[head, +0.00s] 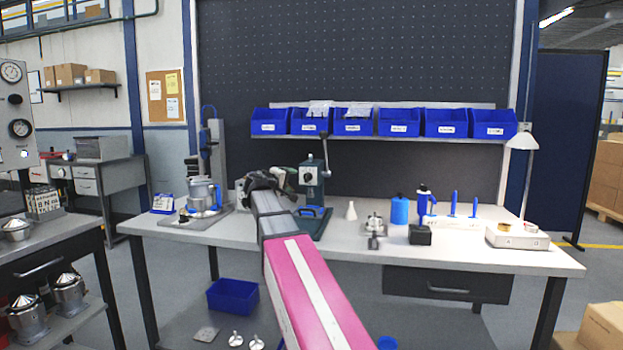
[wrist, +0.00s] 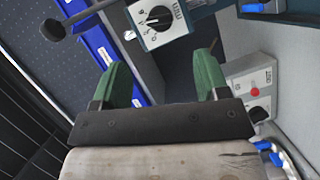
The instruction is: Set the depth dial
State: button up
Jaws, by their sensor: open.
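A green drill-press-like machine (head: 318,190) with a lever stands on the bench. Its white dial plate (head: 307,176) faces the front. In the wrist view the dial plate, with a black round knob (wrist: 158,18) and printed numbers, is at the top, tilted in the picture. My gripper (wrist: 162,62) has two green fingers spread apart with nothing between them. The knob lies beyond the fingertips, apart from them. In the head view my arm reaches over the bench and my gripper (head: 285,178) is just left of the machine; its fingers are partly hidden there.
A lever with a black ball (wrist: 53,29) is at upper left in the wrist view. A grey box (wrist: 250,85) with a red button and black knob is at right. Blue bins (head: 352,122) line the back shelf. Right of the machine stand a white cone (head: 351,211) and a blue cylinder (head: 399,210).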

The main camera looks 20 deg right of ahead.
aim_at(305, 178)
jog(key=x, duration=1)
jog(key=shift+w+d, duration=0.25)
jog(key=shift+w, duration=0.05)
jog(key=c, duration=0.9)
